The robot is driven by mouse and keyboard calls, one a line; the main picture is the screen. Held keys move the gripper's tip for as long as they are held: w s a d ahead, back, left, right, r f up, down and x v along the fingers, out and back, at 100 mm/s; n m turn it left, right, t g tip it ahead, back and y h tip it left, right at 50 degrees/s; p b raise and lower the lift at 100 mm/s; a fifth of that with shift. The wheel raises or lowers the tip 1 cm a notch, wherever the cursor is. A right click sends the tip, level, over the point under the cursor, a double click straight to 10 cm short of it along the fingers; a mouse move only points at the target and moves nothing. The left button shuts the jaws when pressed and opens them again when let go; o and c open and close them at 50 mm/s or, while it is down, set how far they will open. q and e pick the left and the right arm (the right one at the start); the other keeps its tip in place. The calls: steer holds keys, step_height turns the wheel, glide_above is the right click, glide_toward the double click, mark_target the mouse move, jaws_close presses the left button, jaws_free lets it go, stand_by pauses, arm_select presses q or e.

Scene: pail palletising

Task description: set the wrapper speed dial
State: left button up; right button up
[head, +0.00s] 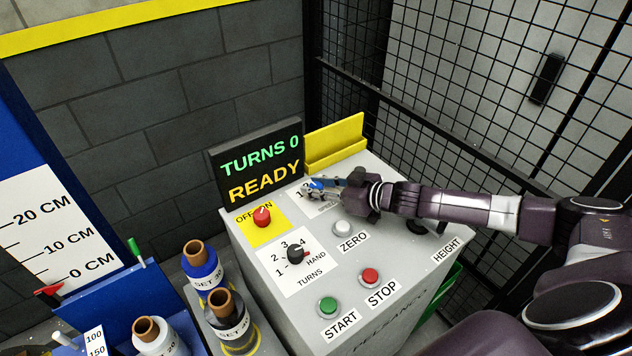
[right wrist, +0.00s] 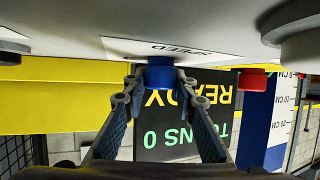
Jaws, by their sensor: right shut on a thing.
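The blue speed dial (head: 315,184) sits on the top of the grey control panel (head: 310,255), near its back, and my right gripper (head: 322,187) partly covers it. In the right wrist view the blue dial (right wrist: 160,75) is between the two fingertips of my right gripper (right wrist: 160,82), which is shut on it. The SPEED label (right wrist: 180,48) beside it appears upside down there. The dial's pointer and most of its scale are hidden. The display (head: 261,164) reads TURNS 0 and READY. My left gripper is in neither view.
A yellow holder (head: 336,146) stands behind. Mesh fencing (head: 450,90) runs along the back right.

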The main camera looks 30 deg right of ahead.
steer(key=shift+w+r+n+g+y+p, duration=0.2)
steer(key=shift+n+y+p, duration=0.25)
steer(key=shift+p, duration=0.45)
steer(key=shift+s+r+n+g+y+p, duration=0.1)
steer(key=shift+n+g+y+p, duration=0.3)
steer(key=shift+p, duration=0.5)
steer(key=shift+f+n+g+y, duration=0.2)
steer(key=shift+n+g+y, duration=0.1)
steer(key=shift+n+y, duration=0.55)
steer(key=shift+d+f+n+g+y, duration=0.1)
steer(key=shift+f+n+g+y, duration=0.15)
steer(key=shift+n+g, duration=0.2)
steer(key=n+g+y+b, duration=0.3)
steer(key=n+g+b, duration=0.1)
steer(key=b, duration=0.4)
steer(key=shift+f+g, duration=0.15)
steer(key=shift+g, duration=0.1)
steer(key=shift+r+n+g+b, duration=0.25)
steer(key=shift+n+g+b, duration=0.35)
steer(key=shift+b, duration=0.65)
steer(key=shift+r, duration=0.1)
steer(key=o, duration=1.2)
